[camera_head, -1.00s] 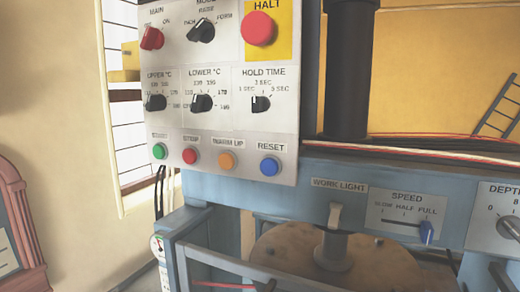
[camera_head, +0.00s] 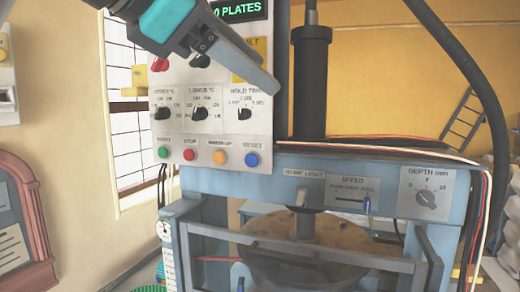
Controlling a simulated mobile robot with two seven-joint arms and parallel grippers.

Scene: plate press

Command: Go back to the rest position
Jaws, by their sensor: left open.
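My left gripper (camera_head: 262,72) comes in from the top left on a teal and grey arm. It is open, and nothing shows between its fingers. It hangs in front of the upper part of the white control panel (camera_head: 172,100) and hides parts of the red main switch, the mode dial and the yellow halt plate (camera_head: 249,70). The red halt button is hidden. I cannot tell whether the fingers touch the panel. My right gripper is not in view.
The blue press frame (camera_head: 230,184) with its front guard bar and round brown plate (camera_head: 335,236) stands below. A black column (camera_head: 310,85) rises behind. A dark curved hose (camera_head: 478,75) hangs at the right. A red-brown cabinet (camera_head: 35,225) stands at the left.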

